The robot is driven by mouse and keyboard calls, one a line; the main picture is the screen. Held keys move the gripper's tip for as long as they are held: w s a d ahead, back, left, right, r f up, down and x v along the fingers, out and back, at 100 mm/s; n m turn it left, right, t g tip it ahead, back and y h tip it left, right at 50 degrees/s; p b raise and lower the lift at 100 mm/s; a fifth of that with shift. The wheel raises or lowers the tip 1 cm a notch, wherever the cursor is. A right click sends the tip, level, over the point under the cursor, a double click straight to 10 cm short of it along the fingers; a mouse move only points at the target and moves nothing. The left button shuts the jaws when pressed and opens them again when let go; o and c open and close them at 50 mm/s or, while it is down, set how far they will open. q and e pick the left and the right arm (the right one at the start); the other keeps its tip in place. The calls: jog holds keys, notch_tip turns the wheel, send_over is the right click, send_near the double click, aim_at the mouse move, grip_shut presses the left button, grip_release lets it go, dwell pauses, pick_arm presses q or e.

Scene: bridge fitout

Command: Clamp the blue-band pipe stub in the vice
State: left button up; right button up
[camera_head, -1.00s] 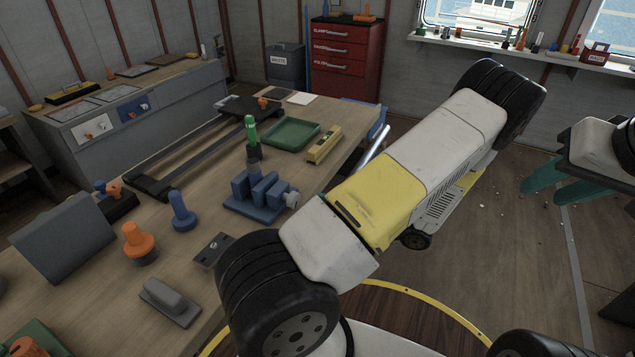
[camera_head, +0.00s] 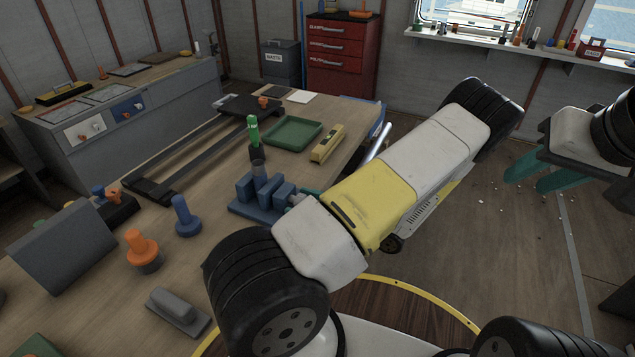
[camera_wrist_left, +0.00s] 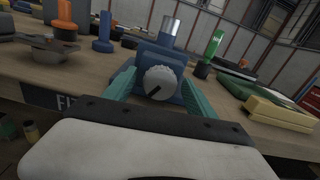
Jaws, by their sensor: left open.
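The blue vice (camera_head: 262,192) stands on the workbench, its round grey knob (camera_wrist_left: 160,82) facing my left wrist camera. A grey metal pipe stub (camera_wrist_left: 171,32) stands upright at the vice jaws; it also shows in the head view (camera_head: 258,167). I cannot make out a blue band on it or whether the jaws touch it. My left gripper (camera_wrist_left: 158,88) is open, with one teal finger on each side of the knob; whether they touch it is unclear. In the head view my arm hides most of it. My right gripper (camera_head: 541,170) is open and empty, off to the right above the floor.
A blue peg (camera_head: 185,217), an orange-topped piece (camera_head: 142,251) and a grey block (camera_head: 176,308) stand to the left.

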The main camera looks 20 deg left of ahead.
pick_arm(q)
jog(key=c, duration=1.4)
